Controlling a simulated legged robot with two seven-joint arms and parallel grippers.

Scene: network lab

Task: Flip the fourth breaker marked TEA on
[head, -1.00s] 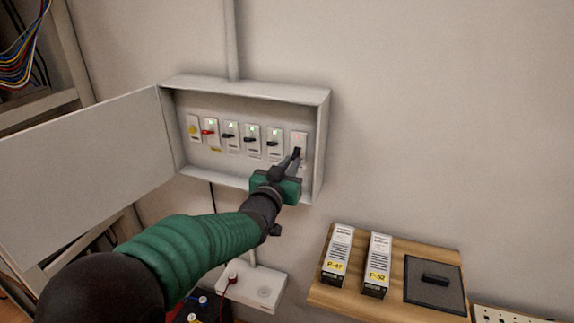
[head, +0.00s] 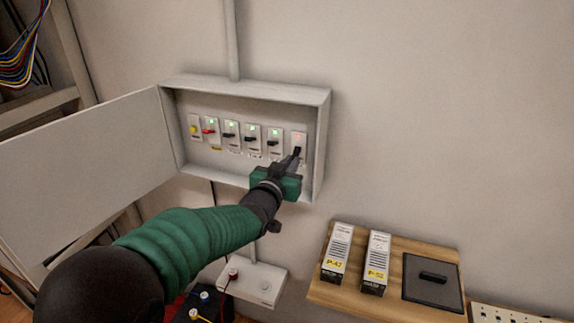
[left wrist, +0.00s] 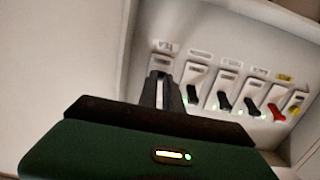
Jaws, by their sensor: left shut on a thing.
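The rightmost breaker (head: 299,139) sits at the right end of the row in the open panel box (head: 325,140). Its indicator glows red. Its black lever (head: 297,152) is partly hidden by my left gripper (head: 294,160), which is shut on it. In the left wrist view, the fingers of my left gripper (left wrist: 163,92) reach that breaker, below a small label (left wrist: 165,46) that is upside down and blurred. The other black-lever breakers to the left, such as the neighbouring one (head: 275,136), show green lights. My right gripper is in neither view.
A red-lever switch (head: 210,130) and a yellow button (head: 194,128) are at the panel's left. The panel door (head: 90,165) hangs open to the left. A wooden shelf (head: 395,305) with two labelled modules (head: 338,252) is at lower right. The wall right of the box is clear.

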